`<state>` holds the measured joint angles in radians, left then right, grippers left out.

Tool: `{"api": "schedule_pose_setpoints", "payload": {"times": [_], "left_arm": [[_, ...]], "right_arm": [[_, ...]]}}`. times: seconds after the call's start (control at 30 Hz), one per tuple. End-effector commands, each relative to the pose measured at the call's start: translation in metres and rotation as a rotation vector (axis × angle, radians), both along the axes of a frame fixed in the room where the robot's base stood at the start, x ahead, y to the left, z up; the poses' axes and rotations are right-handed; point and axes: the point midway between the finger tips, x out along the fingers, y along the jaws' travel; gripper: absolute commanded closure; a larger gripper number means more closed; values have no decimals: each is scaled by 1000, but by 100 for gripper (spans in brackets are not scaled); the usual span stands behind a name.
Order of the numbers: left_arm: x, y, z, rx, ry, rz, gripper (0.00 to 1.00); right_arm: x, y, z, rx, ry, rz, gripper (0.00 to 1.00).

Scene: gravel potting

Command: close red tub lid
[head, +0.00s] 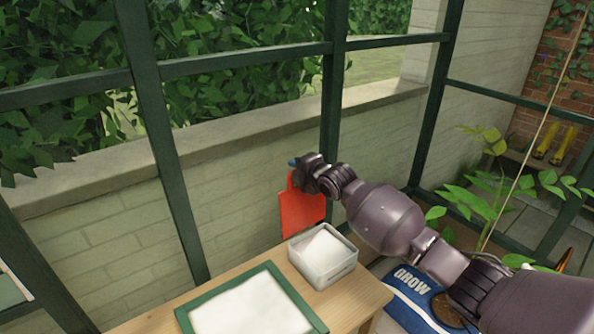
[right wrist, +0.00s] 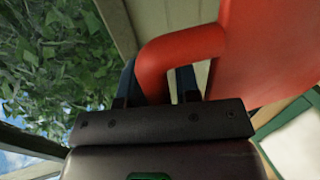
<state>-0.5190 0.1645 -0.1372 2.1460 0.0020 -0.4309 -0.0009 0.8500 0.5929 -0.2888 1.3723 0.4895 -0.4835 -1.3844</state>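The red lid (head: 301,212) is a flat panel with a loop handle. It stands roughly upright at the far edge of a small pale grey tub (head: 337,269), whose top is open and shows white material inside. My right gripper (head: 293,163) is at the top of the lid. In the right wrist view, its two dark fingers (right wrist: 157,85) lie on either side of the lid's red handle (right wrist: 165,58), one of them through the loop, and appear shut on it. The lid's lower edge is close behind the tub rim; a hinge cannot be made out. My left gripper is not in view.
A green-framed tray (head: 190,317) of white material lies on the wooden table (head: 355,301) beside the tub. A blue GROW bag (head: 405,299) stands at the right, below my right arm. Green window frames and a low pale brick wall (head: 235,208) are behind the lid.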

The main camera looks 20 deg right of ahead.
Motion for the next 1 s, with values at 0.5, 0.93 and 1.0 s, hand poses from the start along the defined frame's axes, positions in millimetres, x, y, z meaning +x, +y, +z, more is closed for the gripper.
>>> {"api": "schedule_pose_setpoints", "payload": {"times": [0.5, 0.93, 1.0], "left_arm": [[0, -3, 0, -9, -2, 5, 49], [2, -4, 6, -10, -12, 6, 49], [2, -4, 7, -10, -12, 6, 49]], "right_arm": [[-1, 0, 0, 0, -1, 0, 100], [-31, -9, 2, 42, -147, 1, 100], [-42, -12, 2, 59, -199, 0, 100]]}}
